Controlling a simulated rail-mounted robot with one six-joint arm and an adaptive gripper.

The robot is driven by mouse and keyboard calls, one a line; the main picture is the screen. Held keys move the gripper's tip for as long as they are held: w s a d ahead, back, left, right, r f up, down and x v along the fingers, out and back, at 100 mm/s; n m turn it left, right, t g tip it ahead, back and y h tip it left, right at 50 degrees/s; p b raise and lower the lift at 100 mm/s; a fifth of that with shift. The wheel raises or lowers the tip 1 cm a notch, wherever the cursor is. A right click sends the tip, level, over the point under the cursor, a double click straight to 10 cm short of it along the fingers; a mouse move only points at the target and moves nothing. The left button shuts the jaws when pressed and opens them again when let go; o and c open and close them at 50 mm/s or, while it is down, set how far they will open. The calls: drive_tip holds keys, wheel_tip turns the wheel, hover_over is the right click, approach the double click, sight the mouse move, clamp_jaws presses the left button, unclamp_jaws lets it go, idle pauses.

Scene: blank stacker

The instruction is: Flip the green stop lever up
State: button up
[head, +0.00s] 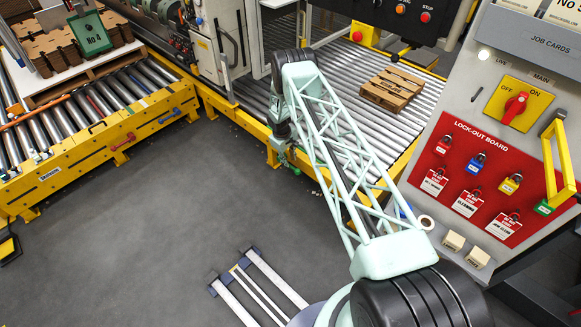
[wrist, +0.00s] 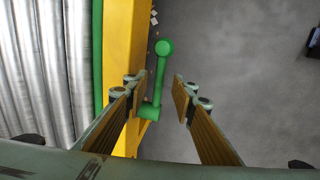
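In the wrist view the green stop lever (wrist: 161,75) has a straight bar with a round knob at its far end. Its base joins a short green stub beside the yellow conveyor rail. My gripper (wrist: 160,95) is open, with one padded finger on each side of the lever bar. Gaps show between both fingers and the bar. In the head view a small green part (head: 281,148) shows by the conveyor edge at my arm's end; the gripper there is too small and partly hidden to read clearly.
The roller conveyor (head: 330,100) with its yellow rail (wrist: 120,40) lies beside the lever. A pallet (head: 392,88) sits on the rollers. The lock-out board (head: 480,178) stands at right. Grey floor is open.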

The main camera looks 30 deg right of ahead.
sight(291, 166)
drive_tip(key=shift+w+d+f+b, duration=0.1)
drive_tip(key=shift+d+f+b, duration=0.1)
drive_tip(key=shift+f, duration=0.75)
drive_tip(key=shift+d+f+b, duration=0.15)
drive_tip(key=shift+f+b, duration=0.1)
drive_tip(key=shift+f, duration=0.65)
drive_tip(key=shift+w+d+f+b, duration=0.1)
drive_tip(key=shift+d+f+b, duration=0.1)
drive_tip(key=shift+f, duration=0.75)
clamp_jaws()
